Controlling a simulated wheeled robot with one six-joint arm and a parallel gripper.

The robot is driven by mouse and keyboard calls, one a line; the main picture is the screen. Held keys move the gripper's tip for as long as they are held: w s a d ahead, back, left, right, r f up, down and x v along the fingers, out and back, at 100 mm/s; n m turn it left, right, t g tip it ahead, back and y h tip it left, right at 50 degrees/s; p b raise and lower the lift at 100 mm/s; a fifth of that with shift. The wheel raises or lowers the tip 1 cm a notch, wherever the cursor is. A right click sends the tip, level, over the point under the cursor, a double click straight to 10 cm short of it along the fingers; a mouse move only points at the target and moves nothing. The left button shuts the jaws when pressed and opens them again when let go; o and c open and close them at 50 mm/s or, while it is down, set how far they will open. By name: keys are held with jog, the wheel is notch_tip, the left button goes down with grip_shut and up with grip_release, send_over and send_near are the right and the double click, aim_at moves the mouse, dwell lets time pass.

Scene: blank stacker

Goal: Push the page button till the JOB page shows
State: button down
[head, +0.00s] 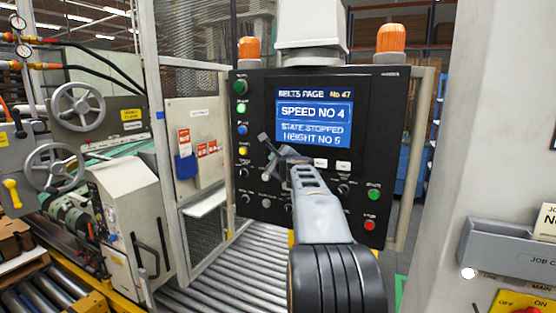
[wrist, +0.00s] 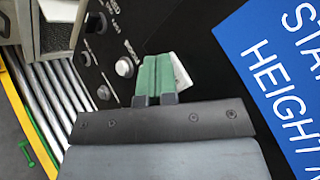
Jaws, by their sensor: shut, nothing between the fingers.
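The black control panel (head: 258,95) faces me in the head view. Its blue screen (head: 314,117) reads "BELTS PAGE No 47", "SPEED NO 4", "STATE STOPPED" and "HEIGHT NO 5". Two white buttons (head: 343,166) show below the screen; their labels are too small to read, so I cannot tell which is the page button. My gripper (wrist: 158,60) is shut and empty, with green fingertips at the panel just below the screen. A white button (wrist: 181,72) is partly hidden behind the fingertips in the wrist view. I cannot tell whether they touch it.
Knobs and coloured buttons line the panel's left side. A green button (head: 374,195) and a red button (head: 369,225) sit at its lower right. A grey roller conveyor (head: 215,270) runs below. A pale pillar (head: 470,130) stands at right, and a mesh fence stands at left.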

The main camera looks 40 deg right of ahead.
jog(key=shift+s+a, duration=0.35)
jog(key=shift+a, duration=0.3)
jog(key=a, duration=0.1)
jog(key=s+a+b, duration=0.1)
jog(key=a, duration=0.1)
jog(key=s+a, duration=0.1)
jog(key=shift+s+a+b, duration=0.15)
jog(key=shift+a+b, duration=0.05)
jog(key=shift+b, duration=0.2)
dwell(3.5)
jog(key=s+a, duration=0.1)
jog(key=a, duration=0.2)
jog(key=shift+s+a, duration=0.15)
jog(key=shift+s, duration=0.25)
jog(key=w+d+p, duration=0.2)
jog(key=w+d, duration=0.2)
jog(key=d, duration=0.3)
jog(key=shift+d, duration=0.35)
